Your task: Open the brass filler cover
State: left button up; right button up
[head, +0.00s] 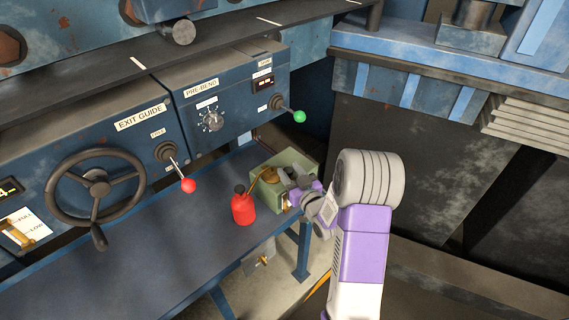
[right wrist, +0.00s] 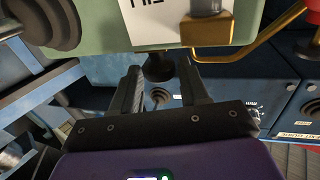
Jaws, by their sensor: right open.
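The brass filler cover (head: 265,174) sits on top of the pale green box (head: 298,157) in the head view and looks closed. My right gripper (head: 289,181) is just right of it, close over the box, and partly hides the box. In the right wrist view, the green box (right wrist: 90,30) fills the top, with its label upside down. My right gripper (right wrist: 162,76) is open there, its fingers on either side of a dark rounded piece (right wrist: 158,67) at the box's edge. I cannot tell whether they touch it. My left gripper is not in view.
A red oil can (head: 243,207) with a thin brass spout stands close left of the box on the blue bench (head: 150,255). Behind are a handwheel (head: 95,187), a red-knobbed lever (head: 187,185) and a green-knobbed lever (head: 298,116). The bench's left part is clear.

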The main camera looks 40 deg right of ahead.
aim_at(275, 172)
jog(key=w, duration=0.3)
jog(key=shift+w+d, duration=0.1)
jog(key=shift+d, duration=0.1)
grip_shut()
